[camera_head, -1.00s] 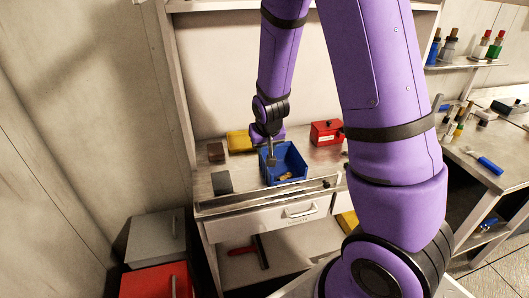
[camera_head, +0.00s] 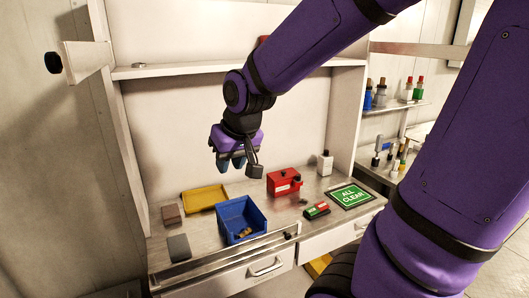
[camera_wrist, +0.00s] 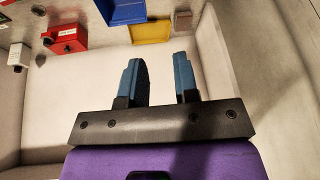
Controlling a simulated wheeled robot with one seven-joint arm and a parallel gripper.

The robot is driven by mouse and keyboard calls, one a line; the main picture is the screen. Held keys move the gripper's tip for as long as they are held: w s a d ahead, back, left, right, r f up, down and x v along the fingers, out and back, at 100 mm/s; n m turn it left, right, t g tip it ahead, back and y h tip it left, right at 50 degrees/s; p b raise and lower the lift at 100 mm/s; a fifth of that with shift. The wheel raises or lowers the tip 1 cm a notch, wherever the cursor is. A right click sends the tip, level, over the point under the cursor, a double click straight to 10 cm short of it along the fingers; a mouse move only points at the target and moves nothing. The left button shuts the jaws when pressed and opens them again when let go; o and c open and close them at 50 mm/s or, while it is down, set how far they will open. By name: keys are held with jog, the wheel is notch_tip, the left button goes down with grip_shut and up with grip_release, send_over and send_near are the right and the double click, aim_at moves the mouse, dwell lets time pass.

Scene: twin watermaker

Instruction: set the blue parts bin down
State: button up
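The blue parts bin (camera_head: 240,219) rests on the metal workbench top (camera_head: 205,237), with a few small brass-coloured parts inside. It also shows at the top edge of the wrist view (camera_wrist: 127,12), partly cut off. My gripper (camera_head: 238,165) is above and behind the bin, apart from it. In the wrist view my gripper's two blue fingers (camera_wrist: 160,75) are spread apart with nothing between them.
A yellow tray (camera_head: 205,198) lies behind the bin and a red box (camera_head: 284,181) stands to its right. A brown block (camera_head: 171,214) and a grey block (camera_head: 179,248) lie left. A green sign (camera_head: 349,196) lies right. A shelf (camera_head: 200,69) spans above.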

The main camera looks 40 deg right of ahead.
jog(key=s+a+r+n, duration=0.1)
jog(key=s+a+r, duration=0.1)
jog(key=s+r, duration=0.5)
jog(key=s, duration=0.6)
jog(key=shift+s+r+n, duration=0.15)
jog(key=shift+s+n, duration=0.15)
